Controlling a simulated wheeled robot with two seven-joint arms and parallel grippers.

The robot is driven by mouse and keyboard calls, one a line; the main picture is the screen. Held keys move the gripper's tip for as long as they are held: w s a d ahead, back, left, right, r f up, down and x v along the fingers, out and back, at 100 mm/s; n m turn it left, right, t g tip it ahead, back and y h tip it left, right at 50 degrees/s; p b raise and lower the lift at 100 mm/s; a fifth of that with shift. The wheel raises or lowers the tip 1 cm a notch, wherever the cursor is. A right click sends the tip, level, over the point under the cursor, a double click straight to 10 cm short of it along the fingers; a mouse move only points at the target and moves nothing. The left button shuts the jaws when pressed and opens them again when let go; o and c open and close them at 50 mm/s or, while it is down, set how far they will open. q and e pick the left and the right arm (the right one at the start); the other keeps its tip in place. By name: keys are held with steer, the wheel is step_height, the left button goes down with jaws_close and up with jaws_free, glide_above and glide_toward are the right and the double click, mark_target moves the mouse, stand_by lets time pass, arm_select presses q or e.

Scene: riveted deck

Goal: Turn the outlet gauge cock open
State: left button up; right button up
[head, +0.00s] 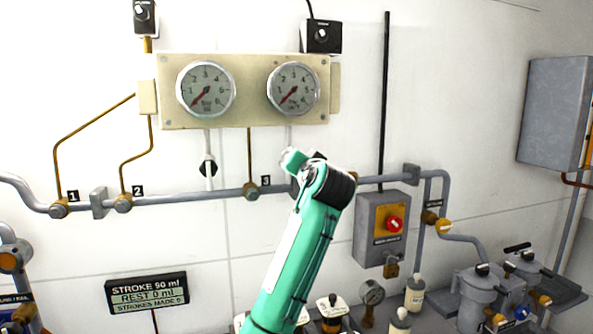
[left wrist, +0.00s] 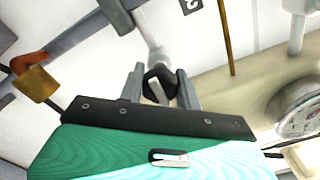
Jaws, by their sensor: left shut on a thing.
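The outlet gauge cock (left wrist: 161,76), a black round body with a pale handle on a white pipe, shows in the left wrist view. My left gripper (left wrist: 160,88) is shut on it, one grey finger on each side. In the head view my left gripper (head: 293,161) is below the right gauge (head: 293,89), and my teal arm hides the cock. The right gauge's pipe (head: 289,136) runs down to that spot. A similar black cock (head: 208,167) with a pale handle sits under the left gauge (head: 205,89). My right gripper is not in view.
A grey pipe (head: 200,196) runs along the wall behind my arm, with thin brass tubes (head: 250,155) rising from it. A grey box with a red knob (head: 394,224) is to the right. Bottles (head: 414,292) and a small gauge (head: 372,292) stand below.

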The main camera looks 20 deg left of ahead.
arm_select(q)
steer(key=shift+f+n, duration=0.2)
steer(key=shift+n, duration=0.1)
stand_by(0.4)
steer(key=o, duration=0.9)
steer(key=shift+o, duration=0.5)
steer(key=shift+r, duration=0.1)
